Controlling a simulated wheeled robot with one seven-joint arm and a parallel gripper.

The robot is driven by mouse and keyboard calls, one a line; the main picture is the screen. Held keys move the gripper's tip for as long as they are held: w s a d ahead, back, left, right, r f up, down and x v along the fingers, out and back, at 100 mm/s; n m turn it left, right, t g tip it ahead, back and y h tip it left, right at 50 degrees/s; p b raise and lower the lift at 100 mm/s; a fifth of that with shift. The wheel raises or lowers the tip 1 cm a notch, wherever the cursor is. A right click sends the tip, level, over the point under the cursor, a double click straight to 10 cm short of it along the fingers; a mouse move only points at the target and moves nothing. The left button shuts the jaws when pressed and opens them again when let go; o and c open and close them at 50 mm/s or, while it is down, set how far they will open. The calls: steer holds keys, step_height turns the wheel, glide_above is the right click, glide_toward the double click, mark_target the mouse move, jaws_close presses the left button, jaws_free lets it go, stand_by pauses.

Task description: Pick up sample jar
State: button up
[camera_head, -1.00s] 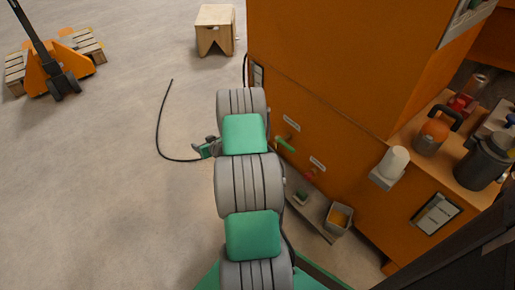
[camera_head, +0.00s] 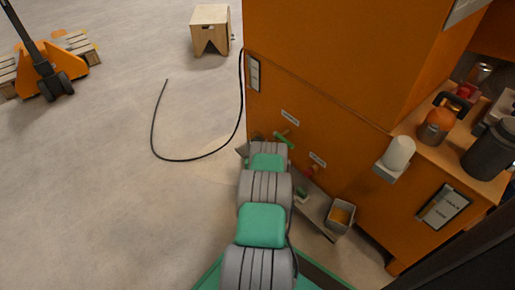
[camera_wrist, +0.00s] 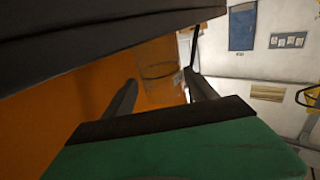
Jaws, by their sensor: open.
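I cannot pick out the sample jar with certainty in either view. In the wrist view a faint, see-through, jar-like outline (camera_wrist: 160,68) shows against the orange cabinet face, beyond and between my fingers; I cannot tell what it is. My gripper (camera_wrist: 161,80) is open there, its two dark fingers apart with nothing seen held. In the head view my gripper is mostly hidden behind my grey and green arm, close to the lower front of the orange cabinet (camera_head: 330,125).
A green handle (camera_head: 281,138) sticks out of the cabinet front. A grey bin (camera_head: 341,217) with orange contents stands on a low shelf (camera_head: 313,208). An orange jug (camera_head: 437,125) and a dark canister (camera_head: 489,150) stand on the side ledge. A black cable (camera_head: 190,159) lies on open floor.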

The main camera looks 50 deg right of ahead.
mark_target(257, 136)
steer(key=b+x, duration=0.3)
steer(key=x, duration=0.1)
steer(key=shift+w+d+f, duration=0.1)
steer(key=shift+w+d, duration=0.05)
steer(key=shift+w, duration=0.15)
steer(key=shift+w+d, duration=0.2)
steer(key=shift+d, duration=0.1)
steer(key=shift+c, duration=0.5)
steer(key=c, duration=1.1)
